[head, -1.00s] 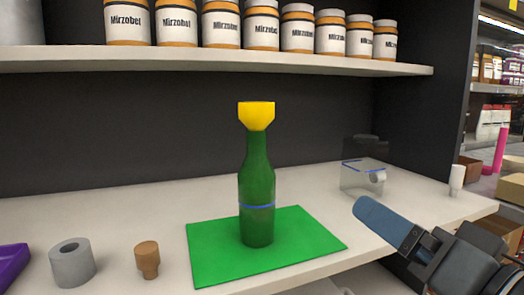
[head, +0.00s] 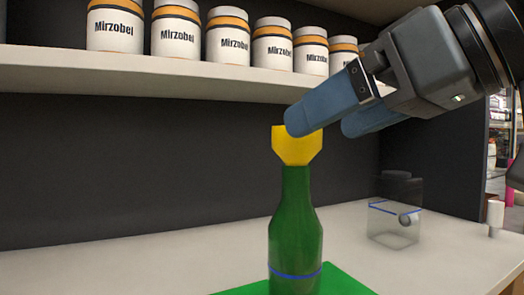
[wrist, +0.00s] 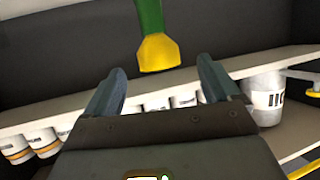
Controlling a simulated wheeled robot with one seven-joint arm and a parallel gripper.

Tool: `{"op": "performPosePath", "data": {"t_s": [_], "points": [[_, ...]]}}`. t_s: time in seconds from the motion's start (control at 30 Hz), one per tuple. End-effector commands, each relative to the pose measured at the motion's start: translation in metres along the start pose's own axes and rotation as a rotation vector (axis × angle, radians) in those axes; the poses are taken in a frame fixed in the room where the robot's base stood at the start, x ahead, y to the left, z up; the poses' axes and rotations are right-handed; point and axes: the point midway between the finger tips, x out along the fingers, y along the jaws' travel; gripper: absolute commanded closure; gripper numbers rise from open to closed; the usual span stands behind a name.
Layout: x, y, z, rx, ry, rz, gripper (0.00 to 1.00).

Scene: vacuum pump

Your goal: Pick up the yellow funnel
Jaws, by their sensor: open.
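The yellow funnel (head: 297,146) sits on the mouth of the green bottle (head: 295,235), which stands upright on a green mat (head: 345,283). My gripper (head: 328,122) comes in from the upper right. In the head view one blue finger overlaps the funnel's upper right corner. In the wrist view, my open gripper (wrist: 160,80) has its two fingers apart with nothing between them. There the funnel (wrist: 158,52) shows just beyond the fingertips, roughly centred between them, with the bottle neck (wrist: 149,16) above it in the picture.
A shelf edge (head: 180,77) with several Mirzobel jars (head: 228,40) runs above and behind the bottle. A clear container (head: 394,222) with a blue line stands to the right. A small white object (head: 495,215) is farther right. The counter (head: 130,270) left of the bottle is clear in view.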

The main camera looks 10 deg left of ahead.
Motion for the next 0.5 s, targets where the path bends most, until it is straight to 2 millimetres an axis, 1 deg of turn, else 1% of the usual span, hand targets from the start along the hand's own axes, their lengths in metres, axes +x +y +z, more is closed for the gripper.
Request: {"op": "performPosePath", "data": {"t_s": [0.07, 0.17, 0.47, 0.5], "points": [[-0.001, -0.001, 0.000, -0.012, -0.012, 0.007, 0.11], [0.004, -0.001, 0.000, -0.015, -0.018, 0.009, 0.11], [0.035, 0.001, 0.002, -0.015, -0.017, 0.007, 0.11], [0.041, 0.002, 0.003, -0.014, -0.018, 0.008, 0.11]]}}
